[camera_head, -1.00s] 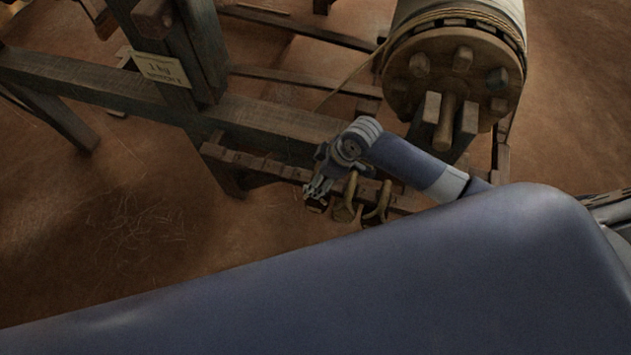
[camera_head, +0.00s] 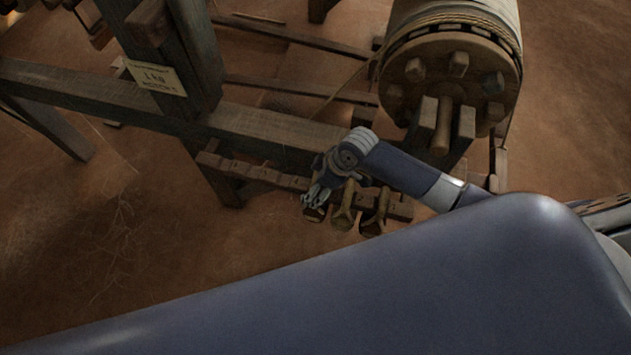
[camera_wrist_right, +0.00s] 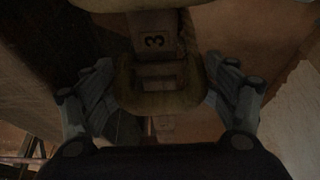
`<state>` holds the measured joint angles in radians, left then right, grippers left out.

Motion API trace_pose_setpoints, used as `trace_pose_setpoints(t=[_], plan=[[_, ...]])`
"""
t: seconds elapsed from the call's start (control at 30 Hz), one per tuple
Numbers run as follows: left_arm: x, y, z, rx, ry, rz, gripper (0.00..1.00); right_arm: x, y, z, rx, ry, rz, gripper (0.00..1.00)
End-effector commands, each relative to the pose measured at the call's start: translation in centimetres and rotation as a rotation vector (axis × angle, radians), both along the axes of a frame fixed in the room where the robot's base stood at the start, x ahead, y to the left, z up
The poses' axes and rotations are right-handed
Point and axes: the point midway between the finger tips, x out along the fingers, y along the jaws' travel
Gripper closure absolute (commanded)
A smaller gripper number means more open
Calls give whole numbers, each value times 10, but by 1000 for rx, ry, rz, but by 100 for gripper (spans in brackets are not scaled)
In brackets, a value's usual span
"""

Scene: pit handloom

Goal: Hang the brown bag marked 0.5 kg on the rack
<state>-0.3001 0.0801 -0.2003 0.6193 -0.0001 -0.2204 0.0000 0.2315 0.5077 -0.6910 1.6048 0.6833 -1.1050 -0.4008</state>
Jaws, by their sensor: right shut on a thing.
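My right gripper (camera_head: 316,196) is at the wooden peg rack (camera_head: 262,173), over its front edge. It is shut on a brown bag (camera_head: 314,214), which shows just below the fingers. In the right wrist view, the fingers (camera_wrist_right: 162,98) stand on both sides of the bag's tan loop (camera_wrist_right: 160,104). Behind the loop is a rack block (camera_wrist_right: 154,40) marked 3. No weight mark on the bag is readable. My left gripper is out of view.
Two more brown bags (camera_head: 344,214) (camera_head: 375,218) hang on the rack, right of the held one. The wooden loom frame (camera_head: 262,128) and the wound beam (camera_head: 447,75) stand behind. A sign (camera_head: 156,77) reads 1 kg. The left part of the rack is bare.

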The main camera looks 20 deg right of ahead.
Motion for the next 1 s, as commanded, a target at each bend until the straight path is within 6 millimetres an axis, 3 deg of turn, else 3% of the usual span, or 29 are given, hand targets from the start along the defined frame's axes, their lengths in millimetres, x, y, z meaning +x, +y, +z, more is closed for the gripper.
trace_pose_setpoints(t=[0.4, 0.43, 0.5, 0.53, 1.0], plan=[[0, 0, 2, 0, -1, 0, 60, 1, 1, -2, 3, -3, 1, 83], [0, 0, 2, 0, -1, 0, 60, 1, 1, -2, 3, -3, 1, 19], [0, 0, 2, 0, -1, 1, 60, 1, 1, -2, 2, -3, 1, 3], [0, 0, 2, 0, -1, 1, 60, 1, 1, -2, 2, -3, 1, 0], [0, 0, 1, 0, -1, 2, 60, -1, -1, -2, -1, 1, 0, 0]])
